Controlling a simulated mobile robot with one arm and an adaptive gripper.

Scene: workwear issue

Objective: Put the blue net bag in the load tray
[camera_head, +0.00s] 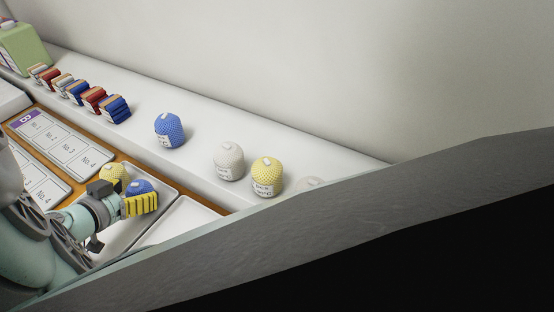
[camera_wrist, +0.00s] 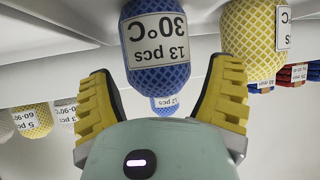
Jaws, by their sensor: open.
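In the wrist view, which is upside down, the blue bag (camera_wrist: 155,75) reads "13 pcs 30°C" and shows between and beyond the spread fingertips (camera_wrist: 163,85). The gripper is open, with gaps beside the bag. A second blue net bag (camera_head: 169,130) stands on the white ledge; its label in the wrist view reads "12 pcs" (camera_wrist: 166,104).
A white net bag (camera_head: 229,161), a yellow one (camera_head: 266,177) and a partly hidden pale one (camera_head: 311,184) stand along the ledge (camera_head: 198,138). Folded red, blue and pale stacks (camera_head: 94,98) lie farther left. Numbered boards (camera_head: 62,145) lie left of the tray. A grey panel (camera_head: 400,200) blocks the lower right.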

